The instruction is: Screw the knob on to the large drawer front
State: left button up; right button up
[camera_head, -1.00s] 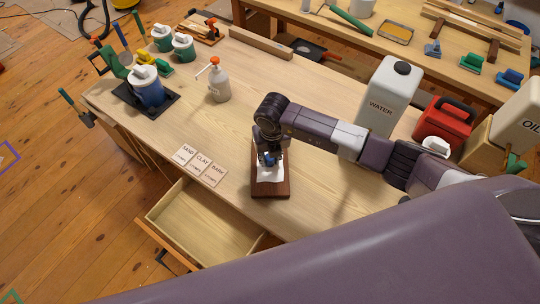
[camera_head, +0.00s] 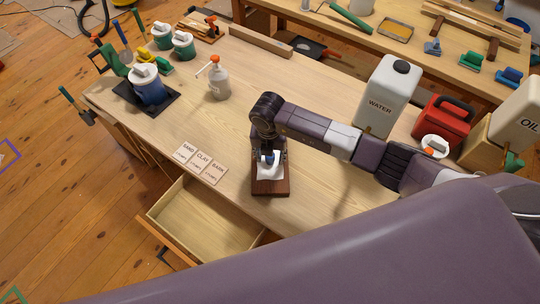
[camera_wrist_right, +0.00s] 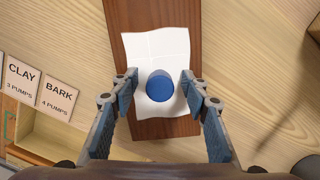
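A round blue piece (camera_wrist_right: 160,87), perhaps the knob, lies on a white sheet (camera_wrist_right: 168,45) on a dark brown wooden board (camera_wrist_right: 147,16). The board (camera_head: 270,187) lies on the workbench in the head view. My right gripper (camera_wrist_right: 160,82) is above the board, with its fingers open on either side of the blue piece; a gap shows on both sides. In the head view my right gripper (camera_head: 268,157) partly hides the board. An open drawer (camera_head: 205,220) juts from the bench front; its front (camera_head: 166,241) has a dark handle. My left gripper is not in view.
Three cards (camera_head: 202,162) lie left of the board. A pump bottle (camera_head: 218,82) and a blue-and-white pot (camera_head: 148,88) stand farther back. A water container (camera_head: 390,98) and a red can (camera_head: 440,118) stand to the right. The bench middle (camera_head: 240,120) is clear.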

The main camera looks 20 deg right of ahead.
jog(key=shift+r, duration=0.1)
notch_tip(320, 180, up, 12)
jog(key=s, duration=0.1)
jog(key=shift+s+a, duration=0.15)
jog(key=shift+a, duration=0.15)
